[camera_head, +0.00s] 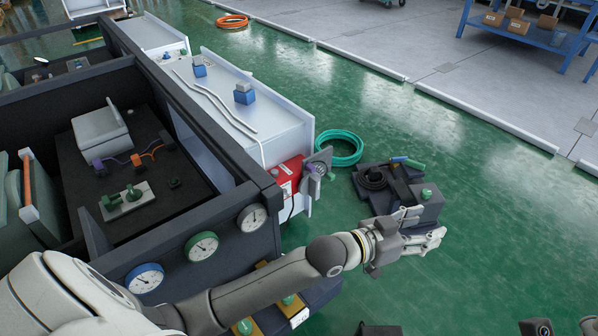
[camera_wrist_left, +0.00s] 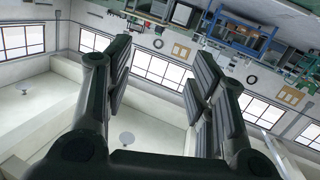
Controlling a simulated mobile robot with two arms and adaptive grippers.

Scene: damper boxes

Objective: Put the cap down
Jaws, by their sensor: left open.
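A small green cap-like piece (camera_head: 427,193) sits on a dark grey box (camera_head: 430,208) right of centre in the head view. I cannot tell for sure whether it is the task's cap. My left gripper (camera_head: 428,224) is just in front of this box in the picture, with its fingers spread and pointing right. In the left wrist view the two fingers (camera_wrist_left: 160,85) are wide apart and nothing is between them. That view shows only the room, with no cap in it. My right gripper is not clearly seen.
A dark walled unit with gauges (camera_head: 202,246) stands at the left. A white bench (camera_head: 275,125) with blue parts is behind it. Open green floor (camera_head: 500,190) lies to the right.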

